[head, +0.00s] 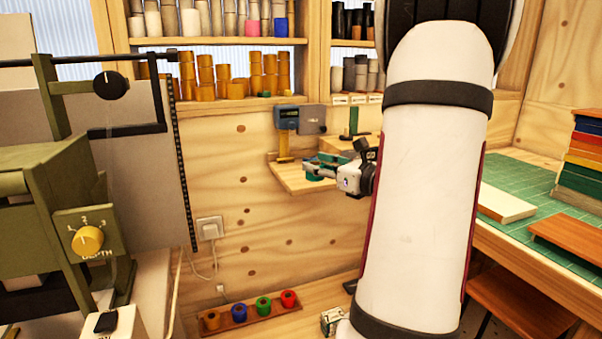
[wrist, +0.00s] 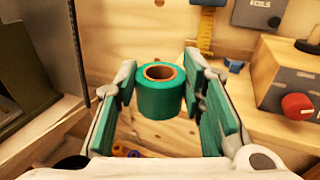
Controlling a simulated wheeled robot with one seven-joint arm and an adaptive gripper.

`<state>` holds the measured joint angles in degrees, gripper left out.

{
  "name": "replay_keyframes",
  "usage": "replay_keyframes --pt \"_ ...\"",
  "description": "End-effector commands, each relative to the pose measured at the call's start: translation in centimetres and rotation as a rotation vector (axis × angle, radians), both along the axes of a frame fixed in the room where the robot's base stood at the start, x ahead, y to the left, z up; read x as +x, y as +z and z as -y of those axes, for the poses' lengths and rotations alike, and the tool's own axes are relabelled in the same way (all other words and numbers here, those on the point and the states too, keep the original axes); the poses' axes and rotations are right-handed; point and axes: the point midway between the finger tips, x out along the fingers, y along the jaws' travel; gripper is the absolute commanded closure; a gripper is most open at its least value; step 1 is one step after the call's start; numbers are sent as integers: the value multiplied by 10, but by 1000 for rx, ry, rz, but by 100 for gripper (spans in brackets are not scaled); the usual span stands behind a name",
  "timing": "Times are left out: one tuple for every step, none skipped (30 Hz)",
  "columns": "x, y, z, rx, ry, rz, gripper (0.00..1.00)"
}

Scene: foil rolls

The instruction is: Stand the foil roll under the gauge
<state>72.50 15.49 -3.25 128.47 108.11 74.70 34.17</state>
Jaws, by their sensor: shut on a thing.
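My gripper (head: 318,170) is at the small wooden wall shelf (head: 296,188), below and to the right of the gauge (head: 286,117), a blue-grey box above a yellow post. It is shut on a green foil roll (wrist: 159,97), which shows upright between the green finger pads in the wrist view, its brown core open at the top. In the head view the fingers hide most of the roll. The yellow scale (wrist: 205,28) is behind and right of the roll. I cannot tell whether the roll touches the shelf.
A rack (head: 240,318) with several coloured rolls lies low down. An olive machine (head: 60,200) fills the left. Shelves of rolls (head: 205,92) are above.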

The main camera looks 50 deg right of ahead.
Motion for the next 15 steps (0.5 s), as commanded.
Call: replay_keyframes --pt "11 -2 7 1 2 1 92" --pt "17 -2 11 1 2 1 92" --pt "25 -4 17 1 3 1 92" --pt "31 -4 21 0 3 1 92" --pt "38 -5 25 1 2 2 92" --pt "45 -6 31 0 3 2 92" --pt "51 -6 35 -1 2 1 92" --pt "57 -7 39 0 2 1 92" --pt "65 -8 44 0 2 2 92" --pt "70 -8 48 0 2 2 92" --pt "75 -9 52 1 2 2 92" --pt "81 -9 56 1 1 2 92" --pt "85 -10 59 1 1 1 92" --pt "88 -10 61 0 1 1 92" --pt "92 -11 64 0 1 1 92"
